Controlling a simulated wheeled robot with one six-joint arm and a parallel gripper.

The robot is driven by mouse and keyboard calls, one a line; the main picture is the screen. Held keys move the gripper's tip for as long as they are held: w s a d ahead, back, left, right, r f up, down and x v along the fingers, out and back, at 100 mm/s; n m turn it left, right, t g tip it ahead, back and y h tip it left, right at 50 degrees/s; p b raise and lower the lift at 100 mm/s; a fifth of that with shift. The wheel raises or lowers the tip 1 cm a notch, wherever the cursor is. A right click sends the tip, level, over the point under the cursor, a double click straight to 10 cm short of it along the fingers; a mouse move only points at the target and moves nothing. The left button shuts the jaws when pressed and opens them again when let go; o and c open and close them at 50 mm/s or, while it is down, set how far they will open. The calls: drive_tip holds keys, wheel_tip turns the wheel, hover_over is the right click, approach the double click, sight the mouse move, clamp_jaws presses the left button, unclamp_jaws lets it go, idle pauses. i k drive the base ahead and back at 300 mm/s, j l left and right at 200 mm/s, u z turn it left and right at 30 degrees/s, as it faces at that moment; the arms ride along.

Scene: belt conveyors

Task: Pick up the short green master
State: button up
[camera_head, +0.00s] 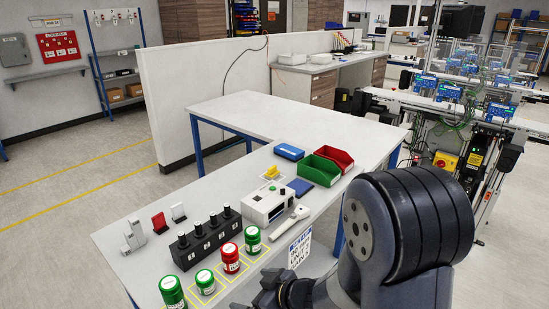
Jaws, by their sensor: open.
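Three green cylinders and one red cylinder (230,258) stand upright in a row near the front edge of the white table. The green cylinder (205,282) left of the red one looks the shortest, so it best fits the short green master. A taller green cylinder (172,292) stands at the far left, cut by the picture's lower edge. Another green cylinder (252,240) stands right of the red one. My gripper (262,296) is partly in view at the bottom, right of the short green cylinder and apart from it. It is open; its fingertips are hard to make out.
A black block (206,242) with several black-topped pieces stands behind the cylinders. A white device (267,206) stands to its right. Green (320,170) and red bins sit at the table's far right. Yellow outlines mark the white tabletop (130,237) around the cylinders.

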sight(205, 279)
drive_tip(key=i+l, duration=0.25)
drive_tip(key=i+l+u, duration=0.1)
drive_tip(key=u, duration=0.3)
drive_tip(key=i+u, duration=0.1)
drive_tip(key=u, duration=1.2)
drive_tip(key=i+l, duration=0.2)
drive_tip(key=k, duration=0.25)
